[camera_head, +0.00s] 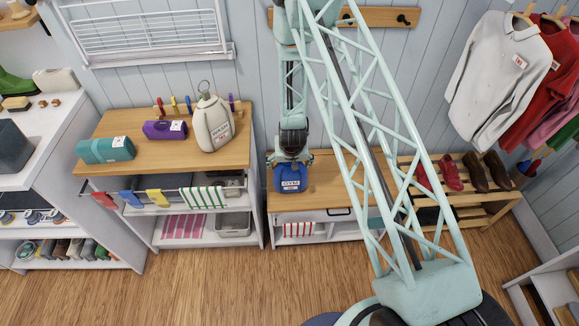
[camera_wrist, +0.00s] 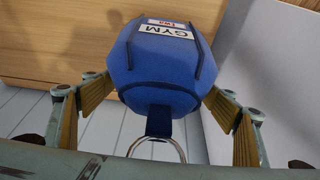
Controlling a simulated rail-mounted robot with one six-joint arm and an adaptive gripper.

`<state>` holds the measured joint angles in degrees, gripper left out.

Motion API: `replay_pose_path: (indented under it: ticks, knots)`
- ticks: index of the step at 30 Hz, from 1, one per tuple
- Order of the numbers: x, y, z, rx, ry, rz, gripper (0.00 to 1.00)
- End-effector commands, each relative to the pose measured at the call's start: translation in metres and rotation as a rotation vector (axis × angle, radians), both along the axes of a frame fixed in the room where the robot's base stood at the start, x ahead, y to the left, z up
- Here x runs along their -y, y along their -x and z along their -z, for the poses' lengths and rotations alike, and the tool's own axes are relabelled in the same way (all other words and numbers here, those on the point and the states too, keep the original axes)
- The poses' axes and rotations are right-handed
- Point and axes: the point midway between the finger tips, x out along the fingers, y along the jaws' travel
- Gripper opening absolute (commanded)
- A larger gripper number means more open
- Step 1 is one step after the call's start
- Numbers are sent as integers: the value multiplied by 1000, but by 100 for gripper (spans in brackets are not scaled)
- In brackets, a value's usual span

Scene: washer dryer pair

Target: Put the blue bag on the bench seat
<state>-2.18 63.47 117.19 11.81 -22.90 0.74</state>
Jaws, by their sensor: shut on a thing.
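The blue bag (camera_head: 289,178) has a white GYM label and hangs from my gripper (camera_head: 291,158) in the head view. In the wrist view the bag (camera_wrist: 160,70) sits between the yellow-padded fingers of my gripper (camera_wrist: 160,92), which press on both its sides. A metal ring on a dark strap shows at the bag's near end. The bench seat (camera_head: 335,180) is a wooden top in the middle, partly hidden by my arm. The bag overlaps its front left part in the head view. I cannot tell whether the bag touches the seat.
A taller wooden counter (camera_head: 105,132) on the left holds a teal bag (camera_head: 106,150), a purple bag (camera_head: 165,129) and a cream bag (camera_head: 214,122). A shoe rack (camera_head: 470,195) stands right of the bench. The seat shows bare wood right of the bag.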

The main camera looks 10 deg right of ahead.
Motion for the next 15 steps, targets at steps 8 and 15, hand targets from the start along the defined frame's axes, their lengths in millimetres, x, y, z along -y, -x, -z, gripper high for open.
replay_pose_path:
  ticks: [8,15]
  knots:
    - [0,-1,5,2,0,0,61]
    - [0,-1,7,2,0,0,61]
